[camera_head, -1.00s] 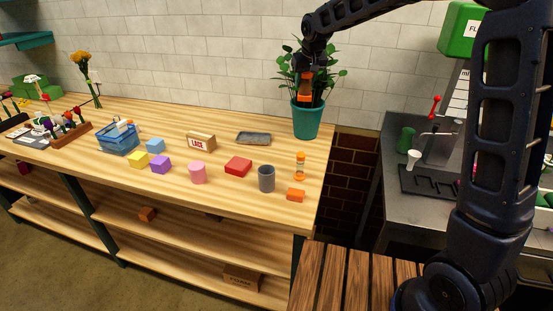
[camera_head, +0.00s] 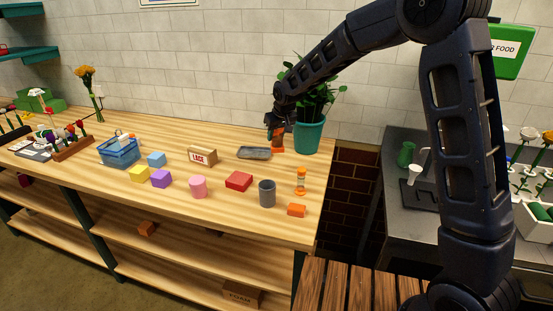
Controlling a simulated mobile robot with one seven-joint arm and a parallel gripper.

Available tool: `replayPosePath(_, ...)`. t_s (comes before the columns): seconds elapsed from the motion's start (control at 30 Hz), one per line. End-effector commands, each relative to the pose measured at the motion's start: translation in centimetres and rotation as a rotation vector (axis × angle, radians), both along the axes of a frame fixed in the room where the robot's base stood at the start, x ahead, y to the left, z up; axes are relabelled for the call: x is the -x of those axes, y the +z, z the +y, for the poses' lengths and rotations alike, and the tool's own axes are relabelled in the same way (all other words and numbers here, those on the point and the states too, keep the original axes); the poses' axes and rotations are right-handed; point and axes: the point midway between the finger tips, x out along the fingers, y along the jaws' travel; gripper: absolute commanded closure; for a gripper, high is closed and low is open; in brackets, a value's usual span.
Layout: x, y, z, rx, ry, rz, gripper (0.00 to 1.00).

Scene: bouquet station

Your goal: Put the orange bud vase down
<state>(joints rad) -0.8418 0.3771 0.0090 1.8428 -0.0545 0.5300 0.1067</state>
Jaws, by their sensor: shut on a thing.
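My gripper (camera_head: 275,134) is at the back right of the wooden bench, just left of the teal plant pot. It is shut on the orange bud vase (camera_head: 278,150), held low by the bench top. The dark fingers and wrist hide part of the vase. I cannot tell whether its base touches the wood. The grey tray (camera_head: 254,153) lies just left of the vase.
The teal pot (camera_head: 308,136) with a leafy plant stands close on the right.

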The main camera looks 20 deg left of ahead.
Motion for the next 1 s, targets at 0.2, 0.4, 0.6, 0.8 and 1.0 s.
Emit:
replayPosePath(0.2, 0.1, -4.5, 0.0, 0.001, 0.001, 0.002, 0.93)
replayPosePath(0.4, 0.0, -6.3, 0.1, 0.000, 0.000, 0.000, 0.93)
replayPosePath(0.6, 0.0, -7.6, 0.0, 0.000, 0.000, 0.000, 0.93)
replayPosePath(0.8, 0.0, -10.3, 0.0, 0.001, 0.001, 0.000, 0.93)
replayPosePath(1.0, 0.0, -10.7, 0.0, -0.001, 0.000, -0.001, 0.93)
